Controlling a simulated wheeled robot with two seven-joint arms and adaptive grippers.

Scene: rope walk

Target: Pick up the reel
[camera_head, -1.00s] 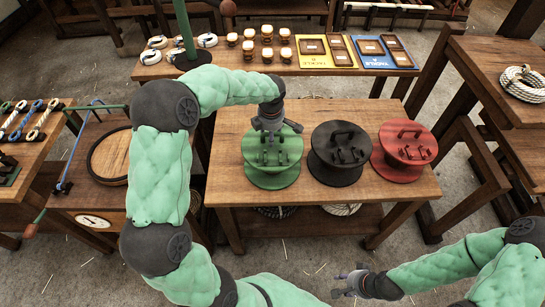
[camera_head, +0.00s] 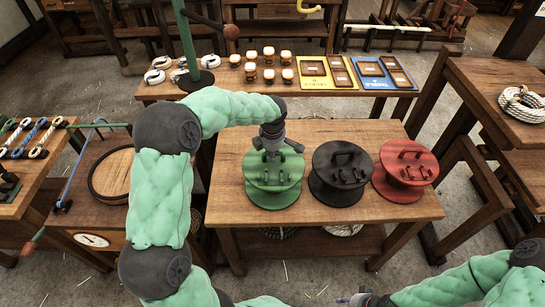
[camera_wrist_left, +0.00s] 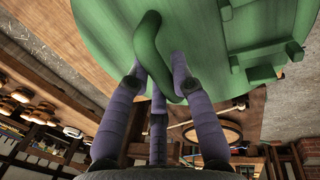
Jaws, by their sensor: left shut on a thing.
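Three reels stand in a row on the wooden table (camera_head: 400,222): a green reel (camera_head: 275,194), a black reel (camera_head: 340,190) and a red reel (camera_head: 403,187). Each has a handle and small pegs on its top disc. My left gripper (camera_head: 270,145) is at the green reel's top, shut on its handle. In the left wrist view the green handle (camera_wrist_left: 152,45) lies between the fingers (camera_wrist_left: 157,75), with the green disc beyond. The green reel appears to rest on the table. My right gripper (camera_head: 355,299) is at the bottom edge, mostly cut off, away from the reels.
A bench behind holds small jars (camera_head: 268,75), a yellow board (camera_head: 314,73) and a blue board (camera_head: 371,72). A coiled rope (camera_head: 523,104) lies on the right table. A round wooden lid (camera_head: 112,176) is at left. The front of the reel table is clear.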

